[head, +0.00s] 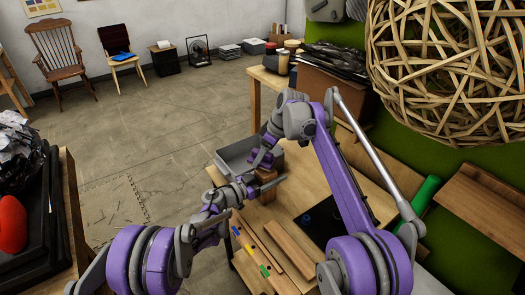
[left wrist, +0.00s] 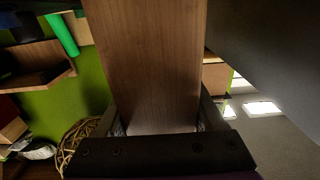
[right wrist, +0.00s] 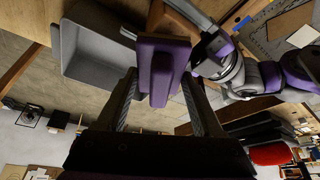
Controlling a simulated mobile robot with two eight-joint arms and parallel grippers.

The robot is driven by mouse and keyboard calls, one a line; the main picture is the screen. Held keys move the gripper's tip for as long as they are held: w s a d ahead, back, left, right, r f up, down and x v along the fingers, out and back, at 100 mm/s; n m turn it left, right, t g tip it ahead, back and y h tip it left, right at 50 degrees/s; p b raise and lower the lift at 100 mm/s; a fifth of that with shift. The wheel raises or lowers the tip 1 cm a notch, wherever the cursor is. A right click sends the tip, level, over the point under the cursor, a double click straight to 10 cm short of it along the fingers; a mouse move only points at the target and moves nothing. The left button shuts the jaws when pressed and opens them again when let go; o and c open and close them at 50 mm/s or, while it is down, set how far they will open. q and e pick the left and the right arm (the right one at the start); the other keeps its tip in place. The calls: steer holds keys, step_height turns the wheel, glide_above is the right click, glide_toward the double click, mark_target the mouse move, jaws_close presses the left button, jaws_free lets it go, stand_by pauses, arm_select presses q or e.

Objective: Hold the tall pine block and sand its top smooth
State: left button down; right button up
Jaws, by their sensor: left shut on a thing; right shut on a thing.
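The tall pine block (head: 266,175) stands near the middle of the workbench in the head view, partly hidden by my arms. My left gripper (head: 258,188) is shut on it from the side. In the left wrist view the brown block (left wrist: 152,65) fills the space between the fingers. My right gripper (head: 264,160) is close above the block. In the right wrist view this gripper (right wrist: 158,100) is shut on a purple tool (right wrist: 160,70) with a flat bar shape. Contact between the tool and the block's top cannot be made out.
A grey tray (head: 232,158) sits behind the block. A plank (head: 288,248) and small coloured pieces (head: 250,254) lie at the bench's front. A black mat (head: 318,222) and green roll (head: 426,192) are right. A woven cane ball (head: 450,75) fills the upper right.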

mark_target(270, 166)
steer(key=shift+f, duration=0.8)
stand_by(0.6)
steer(key=shift+s+d+r, duration=0.1)
steer(key=shift+s+d, duration=0.45)
steer(key=shift+s, duration=0.25)
steer(key=shift+s+d, duration=0.65)
steer(key=shift+s, duration=0.2)
steer(key=shift+f, duration=0.2)
steer(key=shift+w+a+r, duration=0.1)
steer(key=shift+w+a, duration=0.55)
steer(key=shift+w, duration=0.2)
